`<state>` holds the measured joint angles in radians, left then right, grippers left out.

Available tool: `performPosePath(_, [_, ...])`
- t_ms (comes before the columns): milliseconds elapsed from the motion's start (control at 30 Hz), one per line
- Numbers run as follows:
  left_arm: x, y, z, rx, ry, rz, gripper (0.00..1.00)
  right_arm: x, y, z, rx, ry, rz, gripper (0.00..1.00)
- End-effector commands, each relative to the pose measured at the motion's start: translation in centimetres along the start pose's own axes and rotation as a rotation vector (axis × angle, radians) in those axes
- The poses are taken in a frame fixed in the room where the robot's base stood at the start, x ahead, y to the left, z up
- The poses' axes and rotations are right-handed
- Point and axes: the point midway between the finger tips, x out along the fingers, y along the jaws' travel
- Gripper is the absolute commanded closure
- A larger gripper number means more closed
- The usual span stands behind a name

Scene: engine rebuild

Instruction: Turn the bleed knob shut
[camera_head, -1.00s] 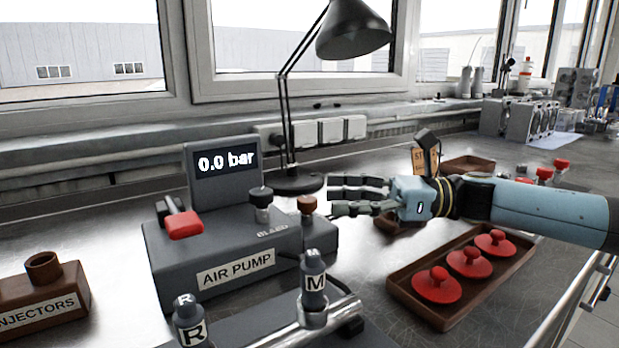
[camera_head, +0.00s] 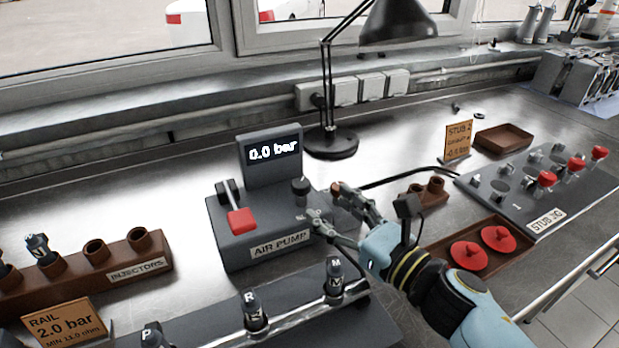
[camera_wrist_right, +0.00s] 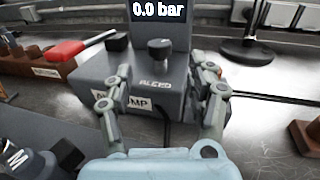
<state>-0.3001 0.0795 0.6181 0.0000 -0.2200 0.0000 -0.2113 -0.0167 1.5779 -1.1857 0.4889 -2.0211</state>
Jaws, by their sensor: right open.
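The bleed knob (camera_head: 301,186) is a dark knob with a pale pointer mark on top of the grey air pump (camera_head: 228,246), at its right side. In the right wrist view the knob (camera_wrist_right: 159,50) stands above the BLEED label, beyond my fingertips. My right gripper (camera_head: 325,205) is open and empty, its two fingers reaching toward the pump's right end. In the wrist view the right gripper (camera_wrist_right: 162,85) has one finger on each side of the pump's label area, short of the knob. The pump display (camera_head: 273,149) reads 0.0 bar. My left gripper is not in view.
A red-handled lever (camera_head: 241,220) is on the pump's left. The injector rack (camera_head: 122,262) stands left, and a rail with injectors (camera_head: 254,312) lies in front. A tray with red caps (camera_head: 437,249) and a stub panel (camera_head: 505,190) are at right. A lamp (camera_head: 331,140) stands behind.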

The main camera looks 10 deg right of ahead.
Motion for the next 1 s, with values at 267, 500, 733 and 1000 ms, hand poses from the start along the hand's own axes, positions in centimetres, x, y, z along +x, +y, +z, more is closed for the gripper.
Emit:
performPosePath(267, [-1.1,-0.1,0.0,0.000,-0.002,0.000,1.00,5.5,0.0,0.2,0.002,-0.002,0.001,0.43])
performPosePath(500, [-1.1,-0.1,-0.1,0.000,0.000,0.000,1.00,7.5,0.0,0.1,0.002,-0.001,0.001,0.43])
performPosePath(733, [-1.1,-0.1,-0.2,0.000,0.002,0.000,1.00,7.6,0.0,0.1,0.001,-0.001,0.001,0.43])
performPosePath(1000, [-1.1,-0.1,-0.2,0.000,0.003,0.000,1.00,7.6,0.0,0.1,0.001,-0.001,0.001,0.73])
